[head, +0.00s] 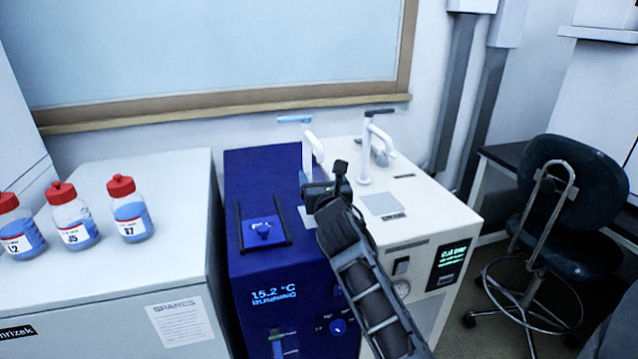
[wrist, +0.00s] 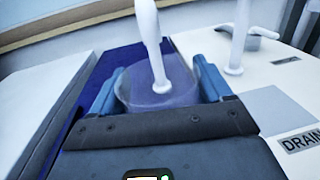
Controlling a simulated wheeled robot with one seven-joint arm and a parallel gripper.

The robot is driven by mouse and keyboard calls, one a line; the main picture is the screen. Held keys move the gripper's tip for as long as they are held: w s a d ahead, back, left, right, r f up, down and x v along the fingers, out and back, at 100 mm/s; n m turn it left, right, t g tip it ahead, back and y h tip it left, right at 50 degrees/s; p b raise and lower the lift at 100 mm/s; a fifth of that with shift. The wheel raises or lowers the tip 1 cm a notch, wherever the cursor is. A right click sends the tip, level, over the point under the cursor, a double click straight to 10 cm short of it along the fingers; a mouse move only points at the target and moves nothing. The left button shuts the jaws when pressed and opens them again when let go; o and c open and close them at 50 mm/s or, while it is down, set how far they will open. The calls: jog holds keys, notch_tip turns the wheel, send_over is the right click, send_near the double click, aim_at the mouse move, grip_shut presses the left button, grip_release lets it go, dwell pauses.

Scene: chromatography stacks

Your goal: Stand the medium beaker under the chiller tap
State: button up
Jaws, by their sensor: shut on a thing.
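The medium beaker (wrist: 135,97) is clear and faintly tinted. In the wrist view it is between the two blue fingers of my gripper (wrist: 160,84), which is shut on it. In the head view my gripper (head: 322,190) is over the right side of the blue chiller (head: 262,180), and the beaker is mostly hidden there. The chiller tap (head: 311,150) is white with a blue handle and stands at the chiller's back right. In the wrist view a white tap post (wrist: 150,40) overlaps the beaker's outline. I cannot tell whether the beaker touches the chiller top.
A cream unit (head: 420,205) with a dark-handled tap (head: 368,150) adjoins on the right. A "DRAIN" label (wrist: 300,140) shows on it. Several red-capped bottles (head: 72,215) stand on a grey cabinet (head: 165,180) at left. A dark chair (head: 570,195) is at right.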

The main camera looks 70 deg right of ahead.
aim_at(320, 174)
jog(key=x, duration=0.3)
jog(key=shift+d+f+b, duration=0.1)
jog(key=shift+f+b, duration=0.6)
jog(key=shift+f, duration=1.05)
jog(key=shift+f, duration=0.1)
jog(key=o, duration=1)
jog(key=b+v, duration=0.1)
jog(key=v, duration=1.1)
